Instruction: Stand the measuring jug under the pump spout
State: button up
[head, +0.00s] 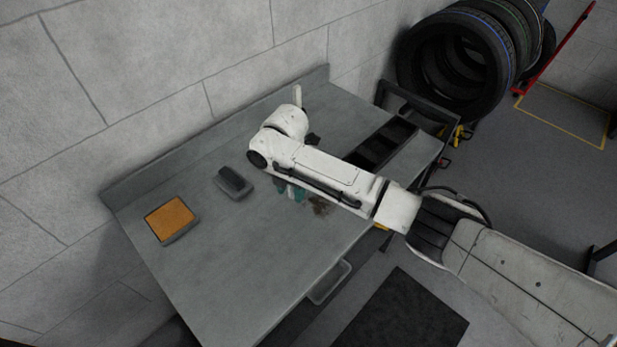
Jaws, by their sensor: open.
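No measuring jug and no pump spout can be made out for sure in the head view. A pale upright piece (298,97) rises behind my white wrist at the bench's back; I cannot tell what it is. My arm reaches over the grey bench (230,270) from the right and hides its middle. Two teal tips, which look like the fingers of my gripper (289,190), show apart just below my forearm. Nothing is visible between them. A small dark shape (313,139) shows just behind the forearm, mostly hidden.
An orange-topped block (170,220) and a dark grey block (234,182) lie on the bench's left half. A brown stain (320,205) and a black slotted strip (381,145) are near the arm. Tyres (455,65) stand behind right. The bench's front left is clear.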

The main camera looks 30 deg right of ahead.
grip_shut()
dwell(0.3)
jog(key=shift+r, duration=0.1)
dwell(0.4)
